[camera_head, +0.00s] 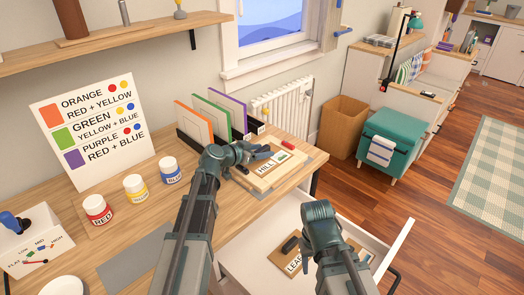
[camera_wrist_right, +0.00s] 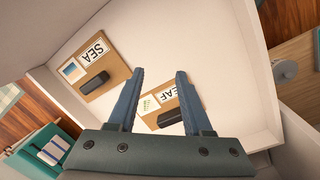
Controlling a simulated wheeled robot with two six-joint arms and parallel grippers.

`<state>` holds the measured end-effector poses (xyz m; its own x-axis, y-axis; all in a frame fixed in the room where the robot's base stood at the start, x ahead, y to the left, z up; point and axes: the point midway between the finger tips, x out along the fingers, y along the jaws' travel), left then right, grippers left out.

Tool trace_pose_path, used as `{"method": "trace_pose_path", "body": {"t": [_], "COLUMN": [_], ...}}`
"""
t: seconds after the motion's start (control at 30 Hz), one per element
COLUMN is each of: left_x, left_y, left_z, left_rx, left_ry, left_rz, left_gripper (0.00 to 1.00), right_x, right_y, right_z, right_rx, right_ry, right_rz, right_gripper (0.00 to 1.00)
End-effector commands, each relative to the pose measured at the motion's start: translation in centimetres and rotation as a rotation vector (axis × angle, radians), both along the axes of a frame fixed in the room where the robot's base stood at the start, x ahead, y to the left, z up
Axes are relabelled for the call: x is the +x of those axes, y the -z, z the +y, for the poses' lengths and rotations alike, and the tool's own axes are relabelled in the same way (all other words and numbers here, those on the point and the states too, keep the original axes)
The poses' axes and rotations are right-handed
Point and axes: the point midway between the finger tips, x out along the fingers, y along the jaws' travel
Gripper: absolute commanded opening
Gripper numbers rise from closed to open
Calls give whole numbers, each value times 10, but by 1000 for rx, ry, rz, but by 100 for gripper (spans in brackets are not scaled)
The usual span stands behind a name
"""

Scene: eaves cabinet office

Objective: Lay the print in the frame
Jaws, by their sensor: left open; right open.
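A light wooden board marked HILL (camera_head: 264,169) lies on the desk, with a small green picture beside its lettering. My left gripper (camera_head: 258,153) is open just over its far side and partly covers it; I cannot tell if they touch. In the open white drawer, a tan board marked LEAF (camera_head: 283,264) carries a dark block and a small green picture. My right gripper (camera_wrist_right: 160,74) is open and empty above the drawer, its fingers crossing the view of the LEAF board (camera_wrist_right: 178,122). A tan board marked SEA (camera_wrist_right: 111,71) lies in the drawer too, with a dark block and blue picture.
Orange, green and purple upright panels (camera_head: 212,117) stand in a dark rack behind the HILL board. Red, yellow and blue paint jars (camera_head: 134,188) and a colour chart (camera_head: 96,130) stand at left. A teal box (camera_head: 386,143) stands beyond the drawer (camera_head: 398,243).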

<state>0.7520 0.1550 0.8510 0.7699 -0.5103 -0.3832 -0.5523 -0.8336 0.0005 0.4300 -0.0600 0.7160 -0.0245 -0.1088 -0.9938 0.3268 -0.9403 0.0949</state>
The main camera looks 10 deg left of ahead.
Motion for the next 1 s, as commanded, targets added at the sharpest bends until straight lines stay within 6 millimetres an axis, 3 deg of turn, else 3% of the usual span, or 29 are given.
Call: {"method": "trace_pose_path", "body": {"t": [0.5,1.0], "left_x": [-54,-55], "left_y": [-28,-27], "left_z": [35,37], "left_rx": [-1,-1], "left_ry": [-3,0], "left_rz": [1,0], "left_gripper": [65,65], "right_x": [0,0], "right_y": [-28,-27], "right_z": [0,0], "right_rx": [0,0], "right_ry": [0,0], "right_rz": [0,0], "right_gripper": [50,50]}}
